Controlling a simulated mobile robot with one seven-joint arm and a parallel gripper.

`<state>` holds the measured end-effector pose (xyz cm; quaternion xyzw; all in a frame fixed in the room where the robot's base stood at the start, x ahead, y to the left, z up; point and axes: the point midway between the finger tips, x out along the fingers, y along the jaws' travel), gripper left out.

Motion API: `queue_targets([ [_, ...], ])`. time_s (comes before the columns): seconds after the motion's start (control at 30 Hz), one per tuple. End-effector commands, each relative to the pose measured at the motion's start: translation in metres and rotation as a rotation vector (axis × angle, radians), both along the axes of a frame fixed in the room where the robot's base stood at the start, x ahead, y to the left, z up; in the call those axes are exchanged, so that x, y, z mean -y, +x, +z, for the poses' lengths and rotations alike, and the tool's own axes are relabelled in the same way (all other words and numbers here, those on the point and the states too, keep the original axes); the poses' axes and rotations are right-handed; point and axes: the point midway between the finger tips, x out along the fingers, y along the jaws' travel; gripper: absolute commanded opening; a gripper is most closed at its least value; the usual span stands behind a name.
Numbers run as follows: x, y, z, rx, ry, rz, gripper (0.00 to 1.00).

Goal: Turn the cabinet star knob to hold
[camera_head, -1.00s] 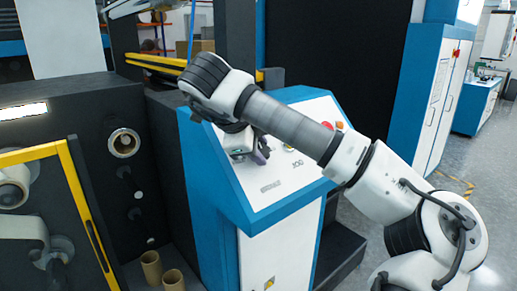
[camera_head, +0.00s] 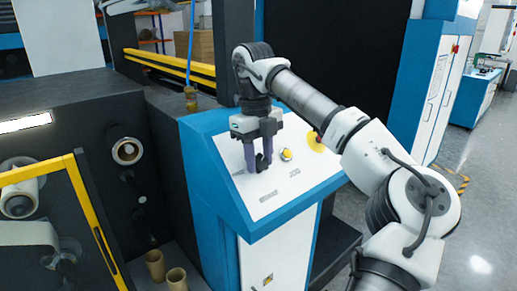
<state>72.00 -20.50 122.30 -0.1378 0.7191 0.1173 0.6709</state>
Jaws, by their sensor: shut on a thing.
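The cabinet (camera_head: 203,175) is blue and white with a sloped white control panel (camera_head: 300,190). A small dark knob (camera_head: 262,162) sits on the left part of the panel, above a printed label. It is mostly hidden between the fingers, so its star shape and pointing direction cannot be made out. My gripper (camera_head: 258,168) points down at the panel, its purple fingers shut on the knob from either side. The label near it is too small to read surely.
A yellow button (camera_head: 286,154) is just right of my gripper. A yellow disc with a red button (camera_head: 317,140) is farther right, partly behind my arm. A yellow-framed guard (camera_head: 88,205) and cardboard cores (camera_head: 155,265) are at the left. Floor is clear at right.

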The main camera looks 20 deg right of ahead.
Motion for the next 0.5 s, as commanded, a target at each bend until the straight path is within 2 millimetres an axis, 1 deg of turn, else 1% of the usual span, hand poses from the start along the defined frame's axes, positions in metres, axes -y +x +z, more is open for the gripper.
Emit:
queue_targets([
  [0.2,0.0023,0.0011,0.0,-0.049,0.137,-0.141,0.12],
  [0.5,0.0047,0.0014,-0.0017,-0.101,0.281,-0.296,0.12],
])
